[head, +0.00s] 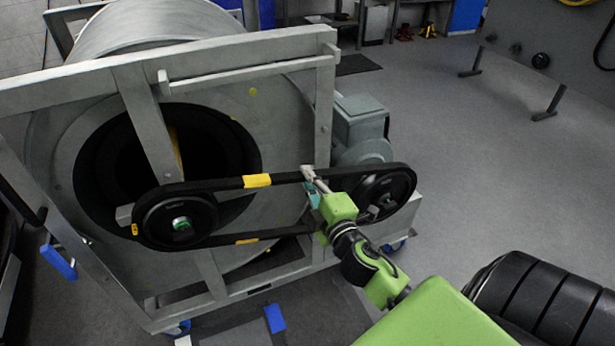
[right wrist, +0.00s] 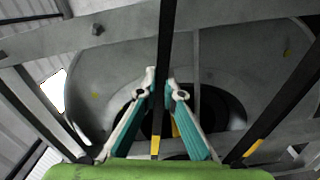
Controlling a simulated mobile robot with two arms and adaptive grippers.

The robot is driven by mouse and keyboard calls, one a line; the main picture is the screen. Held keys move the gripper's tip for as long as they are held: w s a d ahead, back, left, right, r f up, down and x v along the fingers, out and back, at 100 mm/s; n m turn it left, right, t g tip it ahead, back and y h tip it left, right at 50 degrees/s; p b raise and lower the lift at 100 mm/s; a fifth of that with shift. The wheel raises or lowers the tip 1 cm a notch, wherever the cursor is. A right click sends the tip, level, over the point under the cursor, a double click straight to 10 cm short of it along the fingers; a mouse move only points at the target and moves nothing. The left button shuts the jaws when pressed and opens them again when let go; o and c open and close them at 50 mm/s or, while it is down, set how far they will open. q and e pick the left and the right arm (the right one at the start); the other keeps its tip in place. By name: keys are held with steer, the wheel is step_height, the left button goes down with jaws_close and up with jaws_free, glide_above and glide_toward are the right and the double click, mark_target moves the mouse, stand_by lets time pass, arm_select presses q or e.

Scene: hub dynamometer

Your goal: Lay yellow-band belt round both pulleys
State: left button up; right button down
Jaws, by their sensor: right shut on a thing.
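My right gripper (head: 309,178) is shut on the upper run, just left of the right pulley. In the right wrist view, the belt (right wrist: 167,45) passes between the teal fingertips (right wrist: 165,80). My arm hides part of the lower run and the right pulley's left edge. My left gripper is not in view.
A grey metal frame (head: 90,82) surrounds the large drum (head: 165,30) behind the belt. A grey-green motor (head: 360,122) stands behind the right pulley. The frame has blue-wheeled casters. Open floor (head: 470,140) lies to the right.

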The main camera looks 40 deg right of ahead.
steer(key=c, duration=2.1)
jaws_free()
steer(key=o, duration=0.4)
steer(key=shift+f, duration=0.1)
steer(key=shift+s, duration=0.1)
